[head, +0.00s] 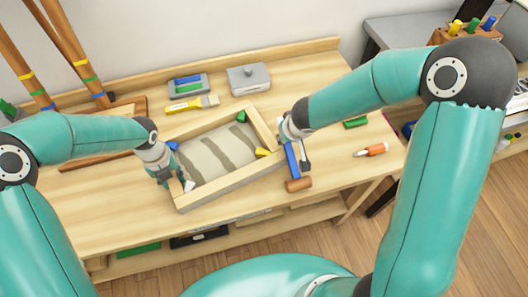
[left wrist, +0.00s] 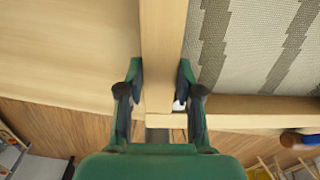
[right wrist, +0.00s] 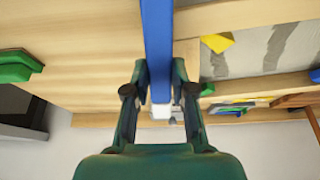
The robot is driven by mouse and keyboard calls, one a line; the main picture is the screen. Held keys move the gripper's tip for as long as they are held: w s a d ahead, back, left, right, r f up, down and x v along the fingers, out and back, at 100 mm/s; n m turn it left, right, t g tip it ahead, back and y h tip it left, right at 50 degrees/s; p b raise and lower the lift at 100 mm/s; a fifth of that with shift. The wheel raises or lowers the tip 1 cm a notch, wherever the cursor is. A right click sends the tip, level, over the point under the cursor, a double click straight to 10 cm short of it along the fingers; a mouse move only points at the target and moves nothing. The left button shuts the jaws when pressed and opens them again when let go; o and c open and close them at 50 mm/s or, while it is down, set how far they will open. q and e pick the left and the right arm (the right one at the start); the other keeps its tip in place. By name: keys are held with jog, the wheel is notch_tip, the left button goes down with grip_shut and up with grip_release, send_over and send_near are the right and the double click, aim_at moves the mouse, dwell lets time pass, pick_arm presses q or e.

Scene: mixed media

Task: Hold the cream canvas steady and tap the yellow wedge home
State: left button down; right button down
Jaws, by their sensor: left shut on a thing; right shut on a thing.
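The cream canvas (head: 215,150) with grey-brown stripes lies in a pale wooden frame on the bench. My left gripper (head: 170,181) is shut on the frame's left bar (left wrist: 162,40), with one finger on each side. The yellow wedge (head: 262,153) sits at the frame's right inner corner; it also shows in the right wrist view (right wrist: 217,42). My right gripper (head: 291,138) is shut on the blue handle (right wrist: 157,45) of a mallet. The mallet's brown head (head: 298,184) hangs beyond the frame's right side, apart from the wedge.
Other frame corners hold a green wedge (head: 241,116), a blue wedge (head: 172,146) and a white wedge (head: 189,186). A yellow brush (head: 192,104), a grey tray (head: 188,86) and a grey lidded box (head: 248,78) stand behind. An orange-tipped tool (head: 371,150) and green block (head: 355,123) lie right.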

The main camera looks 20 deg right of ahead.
pick_arm(q)
jog(key=shift+s+f, duration=0.15)
jog(key=shift+f, duration=0.05)
pick_arm(e)
jog(key=w+d+r+m+t+h, duration=0.1)
jog(key=w+d+r, duration=0.1)
jog(key=w+r, duration=0.4)
jog(key=w+d+r+m+t, duration=0.1)
jog(key=w+d+r, duration=0.25)
jog(key=w, duration=0.45)
jog(key=w+a+f+m+h, duration=0.1)
jog(key=a+f+m+h, duration=0.1)
jog(key=a, duration=0.8)
jog(key=w+a+f+m+t+h, duration=0.1)
jog(key=a+f+m+h, duration=0.1)
jog(key=a, duration=0.8)
jog(key=shift+a+f+m, duration=0.25)
jog(key=shift+f+m, duration=0.15)
jog(key=shift+f, duration=0.25)
jog(key=shift+s+d, duration=0.45)
jog(key=shift+d, duration=0.25)
jog(key=shift+s+d, duration=0.4)
jog(key=shift+d, duration=0.3)
jog(key=shift+s+d, duration=0.45)
jog(key=shift+d, duration=0.25)
